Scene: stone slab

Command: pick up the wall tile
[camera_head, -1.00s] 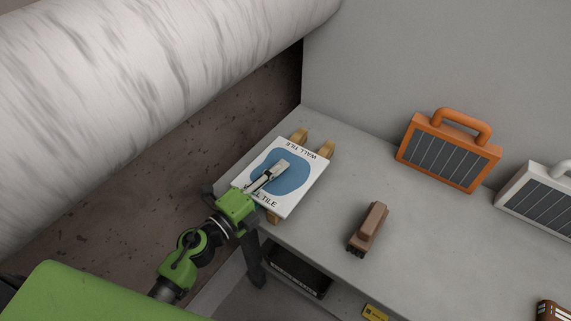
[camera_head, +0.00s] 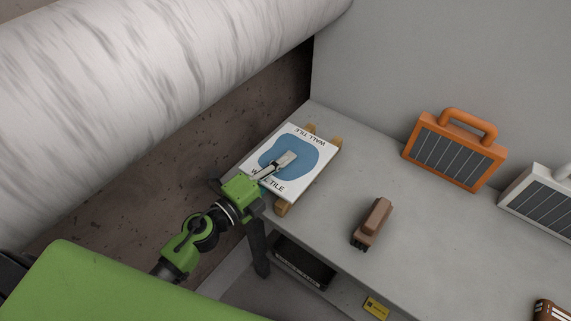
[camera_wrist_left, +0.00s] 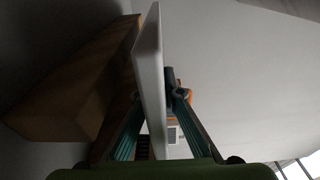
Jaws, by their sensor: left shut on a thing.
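The wall tile (camera_head: 310,163) is a flat white square with a blue patch and "WALL TILE" lettering. It is over two wooden bars (camera_head: 281,209) at the left end of the grey slab. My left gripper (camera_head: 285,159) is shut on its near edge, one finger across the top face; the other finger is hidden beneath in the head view. In the left wrist view the tile (camera_wrist_left: 150,70) shows edge-on between the fingers, with a wooden bar (camera_wrist_left: 75,85) beside its underside. The tile appears slightly raised off the bars. My right gripper is not in view.
A brown object (camera_head: 372,224) lies on the slab (camera_head: 330,235) right of the tile. An orange handled case (camera_head: 455,150) and a white one (camera_head: 540,190) stand along the back wall. A black box (camera_head: 303,262) is below the slab. A large pale roll (camera_head: 150,85) lies behind left.

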